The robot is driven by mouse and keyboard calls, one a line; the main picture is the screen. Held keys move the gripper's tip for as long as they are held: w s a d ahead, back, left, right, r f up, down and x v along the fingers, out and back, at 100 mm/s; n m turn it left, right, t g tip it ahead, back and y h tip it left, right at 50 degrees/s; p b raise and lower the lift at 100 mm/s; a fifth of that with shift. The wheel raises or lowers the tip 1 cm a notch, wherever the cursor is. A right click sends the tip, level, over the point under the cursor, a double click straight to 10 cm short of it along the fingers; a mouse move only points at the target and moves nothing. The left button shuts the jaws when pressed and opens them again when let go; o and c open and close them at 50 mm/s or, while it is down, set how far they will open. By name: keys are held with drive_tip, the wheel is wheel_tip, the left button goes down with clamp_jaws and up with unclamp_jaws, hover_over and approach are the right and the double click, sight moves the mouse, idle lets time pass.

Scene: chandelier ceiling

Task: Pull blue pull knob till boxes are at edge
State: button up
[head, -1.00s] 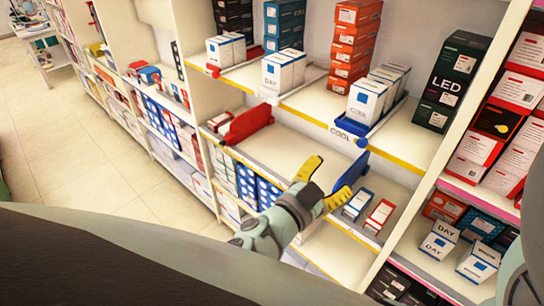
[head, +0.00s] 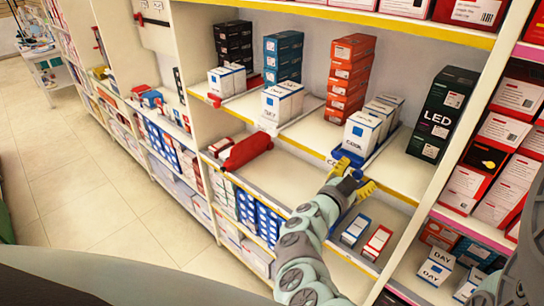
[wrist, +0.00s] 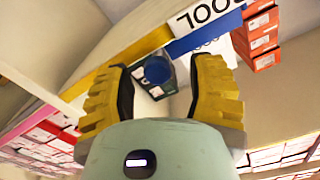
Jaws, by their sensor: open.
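The blue pull knob (wrist: 157,69) shows as a round disc between my two yellow fingers in the wrist view, with space on both sides. In the head view the knob (head: 357,174) is partly hidden by my gripper (head: 351,179). My gripper is open around the knob. The knob sits at the front of a blue pull-out tray (head: 345,155) at the shelf edge. White boxes with blue squares (head: 362,133) stand in a row on this tray, the front one close to the shelf's front edge.
A white upright (head: 410,235) divides the shelving right of my gripper. Floor is open at the left.

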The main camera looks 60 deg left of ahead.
drive_tip(key=shift+w, duration=0.65)
drive_tip(key=shift+a, duration=0.1)
clamp_jaws()
drive_tip(key=shift+s, duration=0.1)
